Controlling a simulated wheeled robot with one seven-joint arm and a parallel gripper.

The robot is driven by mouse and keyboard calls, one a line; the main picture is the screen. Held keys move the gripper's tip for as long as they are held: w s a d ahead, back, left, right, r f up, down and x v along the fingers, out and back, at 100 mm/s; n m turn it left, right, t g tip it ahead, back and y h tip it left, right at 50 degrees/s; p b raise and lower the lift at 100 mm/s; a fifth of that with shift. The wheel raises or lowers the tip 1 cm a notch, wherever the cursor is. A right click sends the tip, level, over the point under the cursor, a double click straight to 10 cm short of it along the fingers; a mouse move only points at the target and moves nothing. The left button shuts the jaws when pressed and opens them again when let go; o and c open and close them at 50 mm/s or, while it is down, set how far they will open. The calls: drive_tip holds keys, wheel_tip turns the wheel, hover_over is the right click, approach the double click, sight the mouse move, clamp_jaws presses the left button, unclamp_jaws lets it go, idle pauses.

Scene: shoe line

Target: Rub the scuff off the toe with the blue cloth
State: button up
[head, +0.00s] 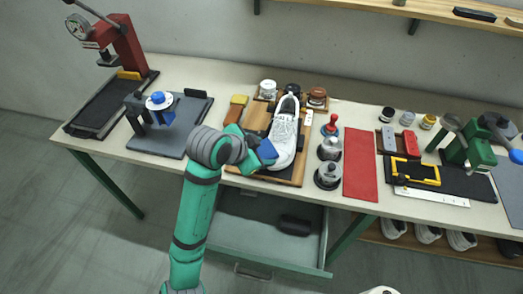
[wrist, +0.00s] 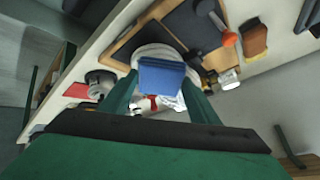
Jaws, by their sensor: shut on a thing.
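The white shoe (head: 285,130) lies on a wooden board (head: 292,177) on the bench, its laces facing up and its rounded toe toward the bench's front edge. My gripper (head: 258,152) is shut on the blue cloth (head: 268,149), which looks like a folded pad. In the wrist view the cloth (wrist: 162,75) sits between my two fingers, in front of the white toe (wrist: 152,52). The cloth is at the toe's left side in the head view; I cannot tell whether it touches. The scuff is not visible; the cloth and gripper hide part of the toe.
An orange-brown brush (head: 236,106) lies left of the board and several polish jars (head: 268,87) stand behind it. Metal pots (head: 328,175) and a red mat (head: 361,165) are close on the right. An open drawer (head: 265,240) juts out below.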

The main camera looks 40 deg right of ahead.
sight(273, 155)
drive_tip(key=shift+w+d+f, duration=0.15)
drive_tip(key=shift+f, duration=0.3)
drive_tip(key=shift+w+d+f, duration=0.1)
drive_tip(key=shift+d+f, duration=0.05)
drive_tip(key=shift+f, duration=0.25)
idle(0.3)
drive_tip(key=shift+s+d, duration=0.1)
drive_tip(key=shift+s, duration=0.05)
drive_tip(key=shift+s+d, duration=1.2)
drive_tip(key=shift+s, duration=0.2)
drive_tip(key=shift+a+r, duration=0.1)
drive_tip(key=shift+w+a, duration=0.15)
drive_tip(key=shift+w, duration=0.05)
drive_tip(key=shift+w+a, duration=1.05)
drive_tip(key=shift+w, duration=0.3)
